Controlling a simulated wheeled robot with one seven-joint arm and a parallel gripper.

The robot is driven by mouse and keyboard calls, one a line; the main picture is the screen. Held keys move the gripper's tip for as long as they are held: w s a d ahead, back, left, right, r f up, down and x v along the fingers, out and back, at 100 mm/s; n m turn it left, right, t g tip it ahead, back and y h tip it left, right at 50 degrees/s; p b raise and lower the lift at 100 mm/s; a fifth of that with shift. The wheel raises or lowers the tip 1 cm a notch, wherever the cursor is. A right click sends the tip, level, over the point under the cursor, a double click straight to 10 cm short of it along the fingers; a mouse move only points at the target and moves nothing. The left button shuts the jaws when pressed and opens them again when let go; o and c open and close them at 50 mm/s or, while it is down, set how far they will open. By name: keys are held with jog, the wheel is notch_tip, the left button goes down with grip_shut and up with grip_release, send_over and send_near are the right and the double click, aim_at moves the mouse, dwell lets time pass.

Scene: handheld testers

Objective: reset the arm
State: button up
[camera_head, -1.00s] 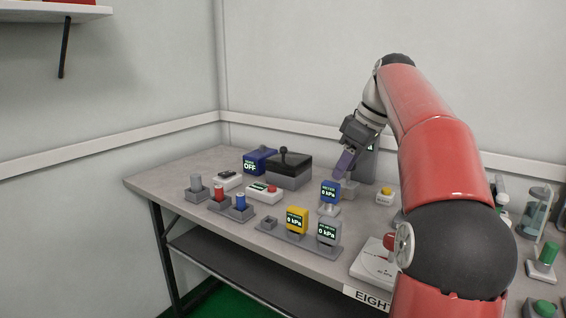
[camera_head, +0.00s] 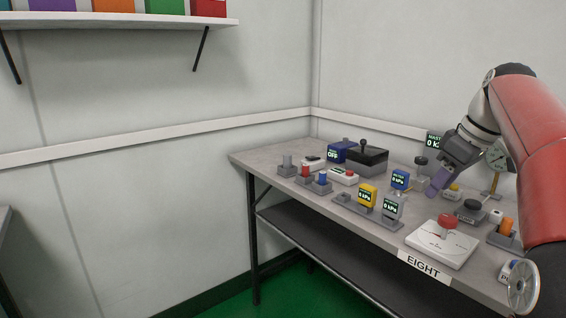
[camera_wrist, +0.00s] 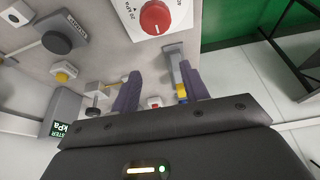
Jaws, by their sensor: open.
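My arm reaches in from the right in the head view. My gripper (camera_head: 437,184) hangs above the back right part of the table (camera_head: 330,206), its purple fingers angled down. In the wrist view my gripper (camera_wrist: 160,92) shows two purple fingers set well apart, with nothing held between them. The blue meter (camera_head: 400,180) is just left of the fingers in the head view, and a small yellow button (camera_head: 453,191) is just right of them. I cannot tell how high the fingers are above the table.
Several testers stand on the table, among them a yellow meter (camera_head: 367,195), a grey meter (camera_head: 392,207) and a black box with a lever (camera_head: 366,160). A white plate with a red knob (camera_head: 442,240) is at the front edge. A shelf (camera_head: 120,20) hangs at upper left.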

jog(key=s+a+f+m+h, duration=0.25)
jog(key=s+a+f, duration=0.25)
jog(key=s+a, duration=0.55)
jog(key=s+a+f+m+t, duration=0.1)
jog(key=s+a+f+m, duration=0.1)
jog(key=s+f, duration=0.4)
jog(key=s+a+f+m+t, duration=0.1)
jog(key=s+a+f+m, duration=0.2)
jog(key=s+f, duration=0.4)
jog(key=shift+a+f, duration=0.35)
jog(key=shift+f, duration=0.55)
